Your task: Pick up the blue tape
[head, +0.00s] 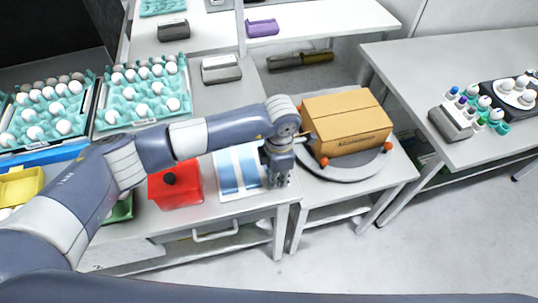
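My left gripper (278,180) points down over the front right corner of the table, just right of a white sheet with blue panels (238,168). Its fingers are small and dark, and I cannot tell whether they are open or shut or hold anything. I cannot make out a roll of blue tape; it may be hidden by my arm or gripper. A long blue object (42,158) lies at the left, in front of the egg trays, and I cannot tell what it is. My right gripper is not in view.
A cardboard box (345,123) stands on a round grey platform (345,172) close right of the gripper. A red container (176,187) is left of the sheet. Egg trays (142,92) fill the back left. A separate table (455,60) stands right, across open floor.

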